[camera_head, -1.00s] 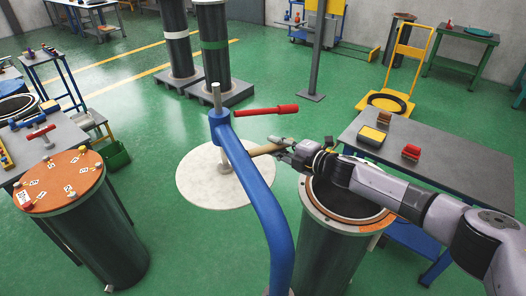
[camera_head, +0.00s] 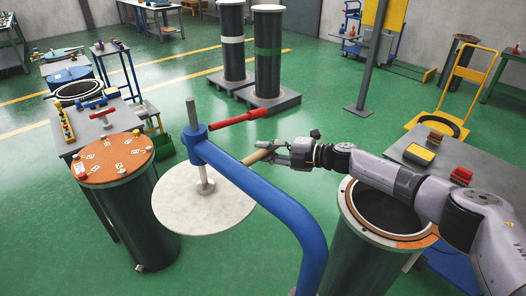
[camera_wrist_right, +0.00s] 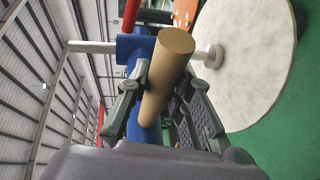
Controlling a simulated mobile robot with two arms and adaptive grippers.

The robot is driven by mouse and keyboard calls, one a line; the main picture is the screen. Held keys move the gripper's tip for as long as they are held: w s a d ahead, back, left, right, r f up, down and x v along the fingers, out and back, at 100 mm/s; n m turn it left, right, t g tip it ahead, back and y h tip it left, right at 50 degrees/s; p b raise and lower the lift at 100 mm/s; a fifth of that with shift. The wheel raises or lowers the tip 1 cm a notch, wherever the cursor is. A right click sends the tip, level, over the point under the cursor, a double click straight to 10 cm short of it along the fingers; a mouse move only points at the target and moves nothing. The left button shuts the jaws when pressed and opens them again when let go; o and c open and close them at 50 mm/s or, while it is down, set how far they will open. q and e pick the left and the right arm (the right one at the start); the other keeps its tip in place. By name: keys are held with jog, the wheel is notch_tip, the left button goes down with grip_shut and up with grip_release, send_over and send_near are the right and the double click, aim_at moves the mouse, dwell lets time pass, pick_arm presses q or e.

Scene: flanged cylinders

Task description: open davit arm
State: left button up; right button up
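The blue davit arm (camera_head: 262,199) rises at lower centre and curves left to a collar with an upright grey rod (camera_head: 193,115). A round white lid (camera_head: 222,211) hangs under the rod, left of the open flanged cylinder (camera_head: 345,250), whose mouth is uncovered. A red handle (camera_head: 238,118) and a wooden handle (camera_head: 260,155) stick out near the collar. My right gripper (camera_head: 276,154) has its fingers around the wooden handle. The right wrist view shows the handle's end (camera_wrist_right: 174,42) between the fingers (camera_wrist_right: 165,108). My left gripper is out of view.
A cylinder with an orange top (camera_head: 113,160) carrying small cards stands left of the lid, close to it in the picture. A grey table (camera_head: 440,153) stands at right behind my right arm. Green floor lies open behind the davit.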

jog(key=o, duration=0.5)
jog(key=shift+d, duration=0.25)
jog(key=shift+c, duration=0.2)
jog(key=shift+d, duration=0.15)
jog(key=v, duration=1.1)
jog(key=shift+s+d, duration=0.15)
jog(key=shift+d, duration=0.1)
jog(key=shift+r, duration=0.1)
